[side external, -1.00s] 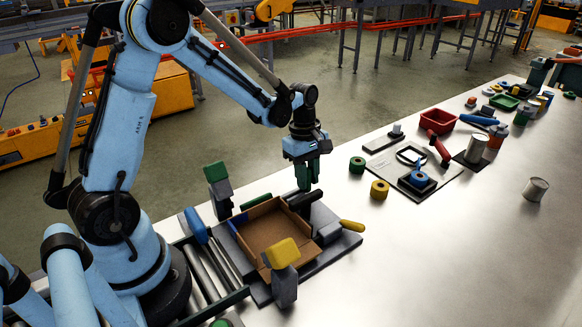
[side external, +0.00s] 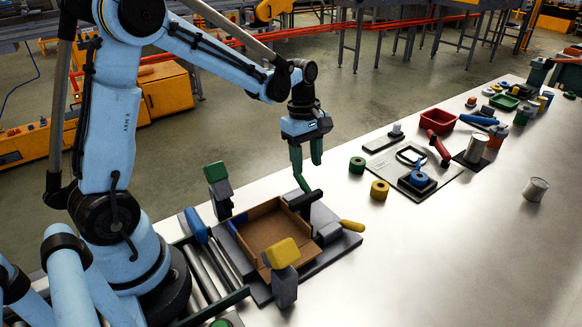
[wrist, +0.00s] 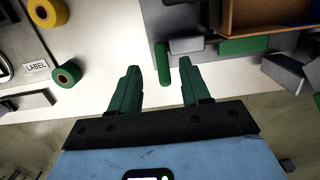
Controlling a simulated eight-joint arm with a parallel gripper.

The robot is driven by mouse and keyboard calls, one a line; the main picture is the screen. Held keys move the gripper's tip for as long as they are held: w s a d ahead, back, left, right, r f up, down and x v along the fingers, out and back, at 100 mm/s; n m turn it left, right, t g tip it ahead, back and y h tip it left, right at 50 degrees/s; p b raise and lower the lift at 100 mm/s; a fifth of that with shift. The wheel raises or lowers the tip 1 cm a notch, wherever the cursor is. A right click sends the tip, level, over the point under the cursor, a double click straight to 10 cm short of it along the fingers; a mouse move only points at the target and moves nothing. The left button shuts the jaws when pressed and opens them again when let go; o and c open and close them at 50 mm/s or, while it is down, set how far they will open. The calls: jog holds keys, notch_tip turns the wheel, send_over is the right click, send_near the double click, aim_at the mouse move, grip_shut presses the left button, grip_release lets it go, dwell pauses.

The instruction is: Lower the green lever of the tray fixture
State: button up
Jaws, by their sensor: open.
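The tray fixture (side external: 332,252) holds an open brown tray (side external: 268,233). In the wrist view, the green lever (wrist: 161,62) is a short green bar at the fixture's edge, beside a grey block (wrist: 187,45). My gripper (side external: 307,163) is open and empty, pointing down above the fixture's back corner, near a dark block (side external: 305,200). In the wrist view, my gripper (wrist: 159,70) has its green fingers on either side of the lever's line, with the lever just beyond the tips. I cannot tell whether they touch. In the side view, the green fingers blend with the lever.
A green-topped upright clamp (side external: 216,172) and a yellow-topped one (side external: 282,253) flank the tray. A blue handle (side external: 195,225) and yellow handle (side external: 351,225) lie at its sides. Green (side external: 357,165) and yellow (side external: 379,189) rolls stand to the right.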

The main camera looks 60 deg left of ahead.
notch_tip(320, 180, up, 7)
jog(key=a, duration=0.1)
jog(key=shift+r, duration=0.15)
dwell(0.7)
jog(key=s+d+m+t, duration=0.3)
jog(key=s+m, duration=0.2)
jog(key=m, duration=0.4)
jog(key=s+d+m+t+y, duration=0.1)
jog(key=s+d+m+t, duration=0.3)
jog(key=m, duration=0.5)
jog(key=shift+s+d+r, duration=0.15)
jog(key=shift+s+r, duration=0.1)
jog(key=shift+s, duration=0.8)
